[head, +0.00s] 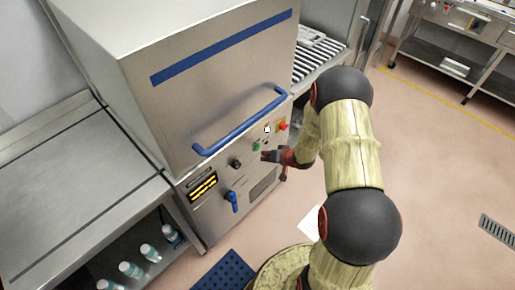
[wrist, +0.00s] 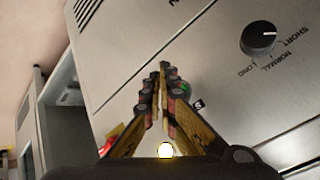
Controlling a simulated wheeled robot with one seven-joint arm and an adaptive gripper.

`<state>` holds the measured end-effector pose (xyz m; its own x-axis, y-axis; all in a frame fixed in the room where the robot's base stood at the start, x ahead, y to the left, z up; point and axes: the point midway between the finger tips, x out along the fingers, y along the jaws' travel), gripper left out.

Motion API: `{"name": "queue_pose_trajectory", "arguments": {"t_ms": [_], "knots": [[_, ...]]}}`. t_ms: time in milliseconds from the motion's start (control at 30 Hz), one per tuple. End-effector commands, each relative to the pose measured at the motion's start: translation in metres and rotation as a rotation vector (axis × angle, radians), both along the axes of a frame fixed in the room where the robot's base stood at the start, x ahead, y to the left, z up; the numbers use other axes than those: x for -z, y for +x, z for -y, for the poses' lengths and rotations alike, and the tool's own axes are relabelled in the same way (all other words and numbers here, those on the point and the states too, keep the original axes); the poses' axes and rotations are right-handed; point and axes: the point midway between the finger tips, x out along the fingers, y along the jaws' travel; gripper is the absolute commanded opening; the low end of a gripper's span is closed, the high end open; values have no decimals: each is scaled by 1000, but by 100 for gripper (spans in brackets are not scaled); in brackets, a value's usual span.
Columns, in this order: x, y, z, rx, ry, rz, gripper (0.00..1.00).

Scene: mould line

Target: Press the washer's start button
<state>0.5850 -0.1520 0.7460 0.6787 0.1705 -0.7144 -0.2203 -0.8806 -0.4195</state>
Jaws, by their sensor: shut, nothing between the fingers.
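The washer (head: 215,85) is a steel hood machine with a blue bar handle (head: 245,120) and a control panel below. A green button (head: 256,146) sits on the panel, left of a white lamp (head: 267,129) and a red button (head: 282,125) on yellow. My gripper (head: 266,155) is shut and empty, close to the panel beside the green button. In the wrist view my gripper's fingertips (wrist: 163,68) point along the panel, and the fingers partly hide the green button (wrist: 186,89). I cannot tell whether they touch the panel.
A black knob (wrist: 258,38) marked SHORT, NORMAL and LONG is on the panel. A steel table (head: 75,195) stands left, with several bottles (head: 131,269) beneath.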

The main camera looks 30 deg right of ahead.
Motion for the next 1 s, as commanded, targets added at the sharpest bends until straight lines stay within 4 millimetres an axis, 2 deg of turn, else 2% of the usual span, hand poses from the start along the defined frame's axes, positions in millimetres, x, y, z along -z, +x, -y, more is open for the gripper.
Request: {"name": "queue_pose_trajectory", "arguments": {"t_ms": [400,1000], "knots": [[-1,-34,12,2,1,1,0],[0,-36,13,-1,1,0,0]]}}
